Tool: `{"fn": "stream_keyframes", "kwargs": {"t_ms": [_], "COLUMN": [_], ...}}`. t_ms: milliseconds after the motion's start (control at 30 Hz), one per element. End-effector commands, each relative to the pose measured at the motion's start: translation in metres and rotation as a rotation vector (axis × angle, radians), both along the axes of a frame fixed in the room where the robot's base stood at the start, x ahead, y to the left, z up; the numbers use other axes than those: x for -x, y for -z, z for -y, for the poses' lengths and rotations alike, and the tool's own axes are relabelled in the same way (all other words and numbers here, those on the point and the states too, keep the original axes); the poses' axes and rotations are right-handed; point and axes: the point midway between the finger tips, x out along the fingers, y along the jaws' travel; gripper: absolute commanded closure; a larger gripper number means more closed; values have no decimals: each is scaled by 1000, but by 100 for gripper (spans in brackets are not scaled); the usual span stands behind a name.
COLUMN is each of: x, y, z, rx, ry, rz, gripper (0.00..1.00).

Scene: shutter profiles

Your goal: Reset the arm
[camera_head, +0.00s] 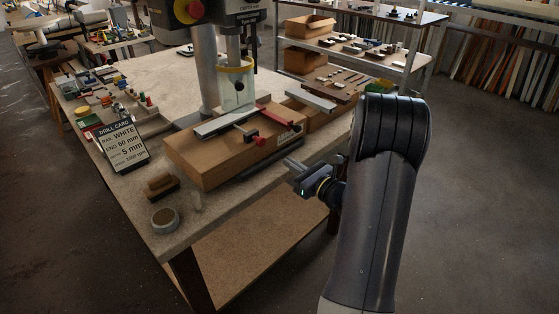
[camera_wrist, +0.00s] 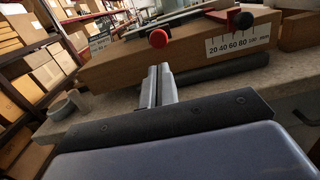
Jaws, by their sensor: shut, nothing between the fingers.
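My arm reaches up from the lower right in the head view, bent at a dark elbow. My gripper (camera_head: 294,167) is at the front right edge of the workbench (camera_head: 185,228), just off the front of a wooden drilling block. In the wrist view my gripper (camera_wrist: 159,70) shows two grey fingers side by side, shut with nothing between them. The fingers point toward the wooden block (camera_wrist: 190,60), which carries a printed scale, a red knob (camera_wrist: 158,38) and a black knob. In the head view the block (camera_head: 225,160) lies under the drill press, with a pale rail (camera_head: 225,122) on top.
A drill card (camera_head: 120,145) stands at the bench's left, near a brush (camera_head: 160,187) and a tape roll (camera_head: 164,219). The drill press column (camera_head: 206,75) rises behind the block. Shelves (camera_head: 350,50) stand behind. The floor to the right (camera_head: 480,180) is clear.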

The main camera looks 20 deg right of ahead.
Motion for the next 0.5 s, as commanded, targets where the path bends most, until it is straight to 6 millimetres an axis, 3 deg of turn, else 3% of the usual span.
{"fn": "stream_keyframes", "kwargs": {"t_ms": [200,500], "x": [31,40], "y": [2,2], "z": [12,14], "rx": [1,0], "ry": [3,0], "rz": [0,0], "gripper": [100,100]}}
